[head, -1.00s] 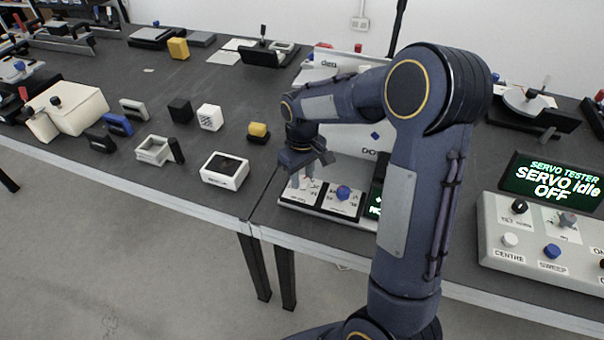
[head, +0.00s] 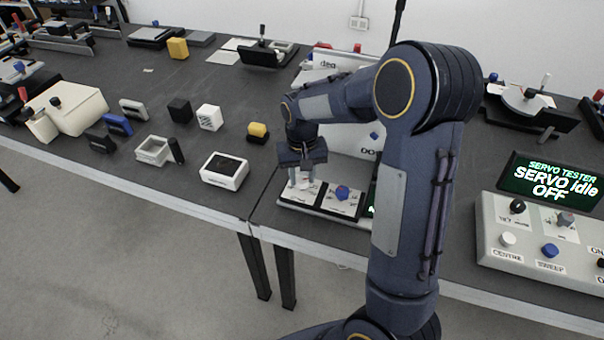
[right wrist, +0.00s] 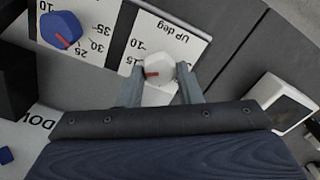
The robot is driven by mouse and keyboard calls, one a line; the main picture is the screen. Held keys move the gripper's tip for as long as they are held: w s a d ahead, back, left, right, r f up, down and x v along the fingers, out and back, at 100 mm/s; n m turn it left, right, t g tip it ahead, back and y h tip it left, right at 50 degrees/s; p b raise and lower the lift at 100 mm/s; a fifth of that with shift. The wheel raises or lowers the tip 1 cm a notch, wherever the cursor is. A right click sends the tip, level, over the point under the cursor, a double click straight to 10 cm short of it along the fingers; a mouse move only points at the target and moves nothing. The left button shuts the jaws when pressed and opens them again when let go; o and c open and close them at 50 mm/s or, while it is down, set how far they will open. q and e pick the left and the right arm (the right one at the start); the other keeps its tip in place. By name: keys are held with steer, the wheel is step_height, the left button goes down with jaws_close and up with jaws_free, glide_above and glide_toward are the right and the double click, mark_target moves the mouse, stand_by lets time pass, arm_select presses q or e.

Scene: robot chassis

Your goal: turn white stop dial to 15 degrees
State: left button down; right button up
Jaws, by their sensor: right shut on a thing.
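The white stop dial (right wrist: 159,69) is a white faceted knob with a red pointer line, on a white plate (right wrist: 185,32) lettered "UP deg". In the right wrist view its pointer faces left, toward the scale figures near 15, partly hidden by a finger. My right gripper (right wrist: 161,85) is shut on the dial, with one finger on each side. In the head view the right gripper (head: 303,180) is over the left plate of the panel, and its fingers largely hide the dial. My left gripper is not in view.
A blue dial (head: 342,192) with a red pointer sits right beside the white one; it also shows in the right wrist view (right wrist: 61,30). A white framed box (head: 224,170) stands left of the panel. A servo tester (head: 540,240) is at the right.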

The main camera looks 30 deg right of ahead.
mark_target(302, 178)
stand_by(0.3)
steer(key=o, duration=1)
step_height(302, 178, up, 7)
steer(key=shift+r, duration=0.45)
